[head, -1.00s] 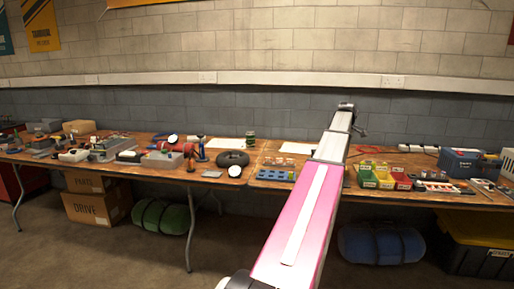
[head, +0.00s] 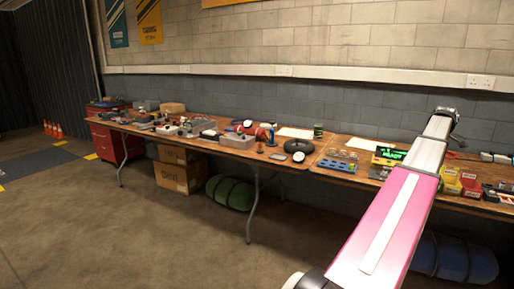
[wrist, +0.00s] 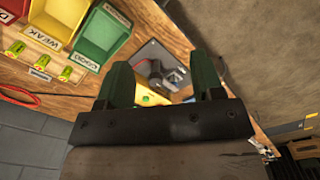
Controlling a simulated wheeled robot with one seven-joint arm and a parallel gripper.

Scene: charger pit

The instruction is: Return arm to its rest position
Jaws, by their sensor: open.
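My arm (head: 386,228) is stretched out forward over the right part of the long wooden workbench (head: 230,152), with a pink link nearest and a white-grey section beyond. My gripper (wrist: 163,82) has two dark green fingers spread apart in the wrist view, with nothing held between them. In the head view the arm's far end (head: 445,114) is small, and the fingers cannot be made out there. Beyond the fingers, a dark grey square item (wrist: 158,68) with a yellow part lies on the wood.
Red, yellow and green bins (wrist: 103,38) labelled WEAK and GOOD are on the bench. A lit green display (head: 389,155) stands left of my arm. Cardboard boxes (head: 180,172) and a green roll (head: 231,192) lie underneath. Floor at left is open, with orange cones (head: 53,129) far off.

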